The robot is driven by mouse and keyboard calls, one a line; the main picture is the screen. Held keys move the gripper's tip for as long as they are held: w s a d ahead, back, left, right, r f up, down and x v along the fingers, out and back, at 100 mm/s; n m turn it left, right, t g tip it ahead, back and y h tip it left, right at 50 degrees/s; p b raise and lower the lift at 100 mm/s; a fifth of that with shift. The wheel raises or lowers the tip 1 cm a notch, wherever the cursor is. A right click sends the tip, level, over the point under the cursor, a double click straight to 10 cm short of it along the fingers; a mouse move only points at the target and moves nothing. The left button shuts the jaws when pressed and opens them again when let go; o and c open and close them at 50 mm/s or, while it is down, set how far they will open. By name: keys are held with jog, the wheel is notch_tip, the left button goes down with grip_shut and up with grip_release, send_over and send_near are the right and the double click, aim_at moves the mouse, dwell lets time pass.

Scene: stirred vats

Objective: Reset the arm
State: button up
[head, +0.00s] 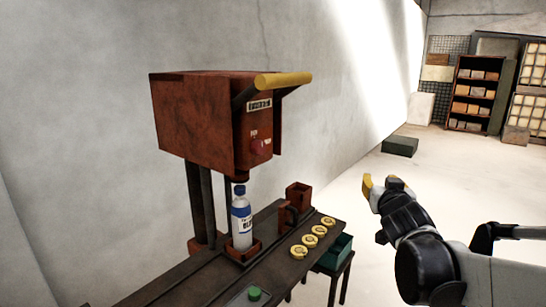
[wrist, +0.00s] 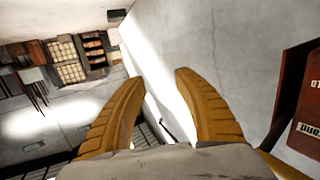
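My gripper (head: 375,186) is at the right in the head view, off to the right of the bench and above the floor, touching nothing. Its two yellow fingers show in the wrist view (wrist: 154,88), spread apart with nothing between them. The arm comes in from the right edge of the head view.
A rusty red press (head: 198,122) with a yellow handle (head: 284,79) stands over a dark bench (head: 176,284). A bottle (head: 241,222) stands upright in a red holder under it. Several yellow rings (head: 309,241) and a green button (head: 254,293) are on the bench. Open floor lies behind my gripper.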

jog(key=s+a+f+g+y, duration=0.1)
jog(key=s+a+f+g, duration=0.2)
jog(key=s, duration=0.7)
jog(key=s+a+f+n+g+y, duration=0.1)
jog(key=s+a+f+g, duration=0.1)
jog(key=s+f, duration=0.6)
jog(key=s+a+f+n+g+y, duration=0.1)
jog(key=s+a+f+g, duration=0.2)
jog(key=s, duration=0.9)
notch_tip(320, 180, down, 3)
jog(key=shift+s+a+r+g, duration=0.15)
jog(key=shift+s+a+g, duration=0.2)
jog(key=shift+g, duration=0.25)
